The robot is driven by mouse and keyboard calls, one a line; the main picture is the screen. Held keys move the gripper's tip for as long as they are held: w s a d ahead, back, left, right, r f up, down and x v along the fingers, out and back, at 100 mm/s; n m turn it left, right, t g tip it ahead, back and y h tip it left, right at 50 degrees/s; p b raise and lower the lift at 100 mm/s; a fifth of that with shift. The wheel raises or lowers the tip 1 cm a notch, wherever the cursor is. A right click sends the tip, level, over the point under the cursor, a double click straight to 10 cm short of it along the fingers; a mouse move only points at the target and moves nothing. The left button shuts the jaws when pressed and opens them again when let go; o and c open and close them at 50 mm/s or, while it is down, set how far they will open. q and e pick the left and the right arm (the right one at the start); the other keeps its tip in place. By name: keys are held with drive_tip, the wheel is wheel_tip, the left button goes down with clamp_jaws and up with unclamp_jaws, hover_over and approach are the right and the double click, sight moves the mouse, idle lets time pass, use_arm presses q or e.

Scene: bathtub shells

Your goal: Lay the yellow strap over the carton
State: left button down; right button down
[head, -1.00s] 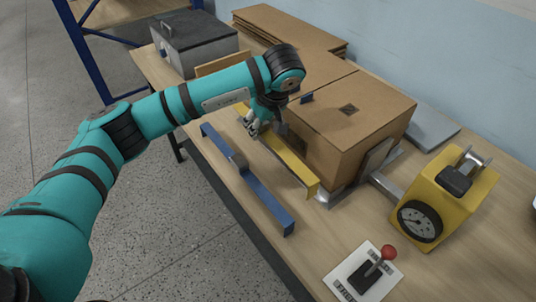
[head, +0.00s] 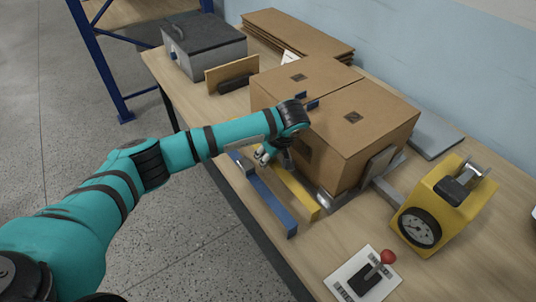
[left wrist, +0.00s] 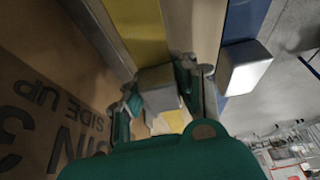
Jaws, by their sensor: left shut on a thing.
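The yellow strap (head: 300,195) is a long stiff bar in front of the brown carton (head: 375,125), along its near side. It also shows in the left wrist view (left wrist: 140,32), with a grey grip block (left wrist: 158,88) on it. My left gripper (head: 265,154) is shut on this block, with a finger on each side of it. Whether the strap touches the table is unclear. The carton has two closed top flaps, and its printed side shows in the left wrist view (left wrist: 55,115). My right gripper is not in view.
A blue bar (head: 272,205) with a grey block lies beside the strap. A yellow gauge unit (head: 445,205) and a red-knobbed lever (head: 375,270) are at the right. A grey case (head: 205,50) and flat cardboard (head: 300,35) are at the back. The space above the carton is clear.

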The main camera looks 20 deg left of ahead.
use_arm(q)
drive_tip(key=shift+f, duration=0.15)
drive_tip(key=c, duration=1.5)
unclamp_jaws()
drive_tip(key=o, duration=0.5)
drive_tip(key=shift+c, duration=0.2)
drive_tip(key=shift+r, duration=0.25)
drive_tip(key=shift+d+r, duration=0.2)
drive_tip(key=shift+r, duration=0.2)
drive_tip(key=b+v, duration=0.2)
drive_tip(key=v, duration=0.9)
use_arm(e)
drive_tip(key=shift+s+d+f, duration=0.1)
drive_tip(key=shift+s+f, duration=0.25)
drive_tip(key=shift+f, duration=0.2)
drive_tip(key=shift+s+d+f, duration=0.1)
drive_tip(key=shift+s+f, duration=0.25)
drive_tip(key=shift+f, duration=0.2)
use_arm(q)
drive_tip(key=shift+s, duration=0.1)
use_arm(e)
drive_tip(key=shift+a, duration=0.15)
